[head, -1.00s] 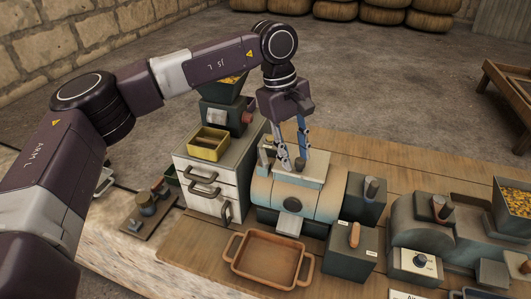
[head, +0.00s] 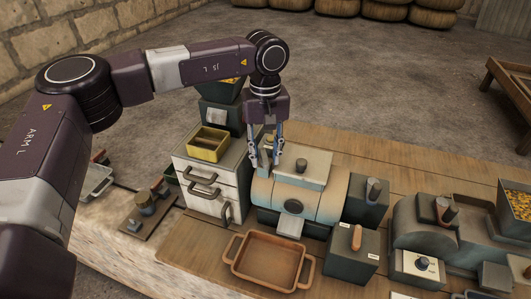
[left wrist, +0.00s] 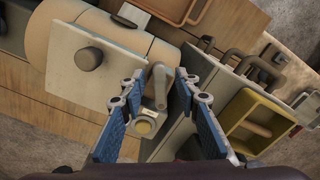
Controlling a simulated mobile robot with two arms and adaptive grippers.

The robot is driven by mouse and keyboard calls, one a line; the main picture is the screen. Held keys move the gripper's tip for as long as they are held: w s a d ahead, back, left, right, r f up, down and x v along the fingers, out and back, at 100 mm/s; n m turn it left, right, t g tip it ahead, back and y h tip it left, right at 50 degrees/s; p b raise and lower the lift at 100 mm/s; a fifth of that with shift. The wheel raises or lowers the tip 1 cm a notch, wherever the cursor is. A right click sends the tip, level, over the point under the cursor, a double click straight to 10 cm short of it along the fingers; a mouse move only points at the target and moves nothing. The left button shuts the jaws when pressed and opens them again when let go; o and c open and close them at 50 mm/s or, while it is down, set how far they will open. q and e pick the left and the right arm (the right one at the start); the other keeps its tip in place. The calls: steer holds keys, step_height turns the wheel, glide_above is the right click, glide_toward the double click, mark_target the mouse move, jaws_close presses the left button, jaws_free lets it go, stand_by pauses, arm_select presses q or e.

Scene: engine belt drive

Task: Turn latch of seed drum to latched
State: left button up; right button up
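The seed drum (head: 324,200) is a rounded tan and blue-grey drum with a pale hatch plate (head: 312,163) and a dark knob on top. It also shows in the left wrist view (left wrist: 60,30), with the hatch plate (left wrist: 115,65). A grey lever (left wrist: 157,88), which looks like the latch, stands beside the hatch plate, near a block with a round yellowish button (left wrist: 143,126). My left gripper (head: 266,161) is open at the drum's left end. In the left wrist view its fingers (left wrist: 160,88) lie either side of the lever; contact is unclear. My right gripper is out of view.
A white drawer cabinet (head: 207,185) with a yellow tray (head: 208,143) stands close left of the drum. A brown tray (head: 268,262) lies in front. A dark control box with an orange-handled lever (head: 356,238) and other machines stand to the right.

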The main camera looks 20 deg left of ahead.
arm_select(q)
steer(key=shift+f, duration=0.2)
steer(key=shift+c, duration=0.5)
jaws_close()
